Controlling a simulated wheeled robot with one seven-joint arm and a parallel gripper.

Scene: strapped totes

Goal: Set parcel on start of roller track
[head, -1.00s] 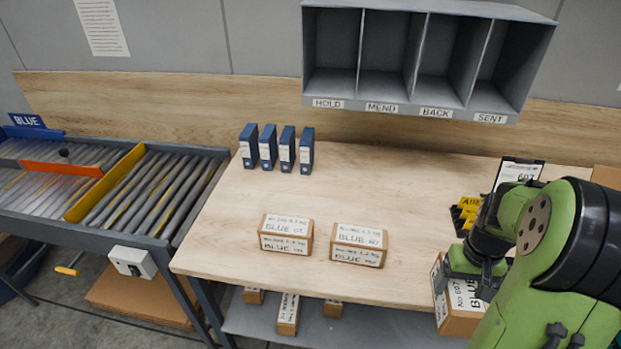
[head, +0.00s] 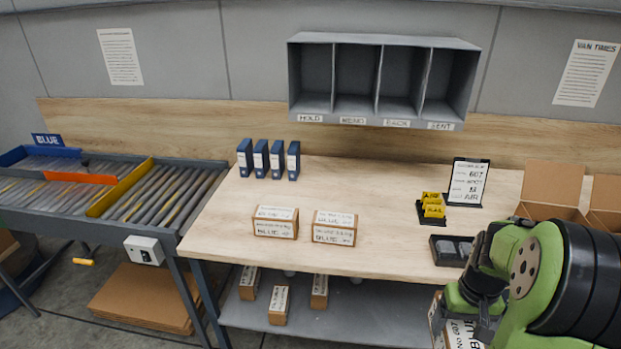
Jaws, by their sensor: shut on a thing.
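My gripper (head: 470,308) is at the lower right, shut on a brown parcel (head: 462,334) with a white label reading "No 607". The parcel is in front of the bench's front edge, and its lower part is cut off by the picture's bottom. The roller track (head: 170,196) runs along the left, far from my gripper. Its near right section of bare grey rollers lies right of a yellow bar (head: 120,187). An orange bar (head: 65,177) crosses it further left, and a "BLUE" sign (head: 47,140) stands at its back.
The wooden bench (head: 372,185) lies between my gripper and the track. Two labelled parcels (head: 276,222) (head: 334,228) sit on it, with blue binders (head: 268,160) behind. A card stand (head: 468,182), yellow tags (head: 433,207) and a dark tray (head: 452,251) stand at right. Pigeonholes (head: 380,82) hang above.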

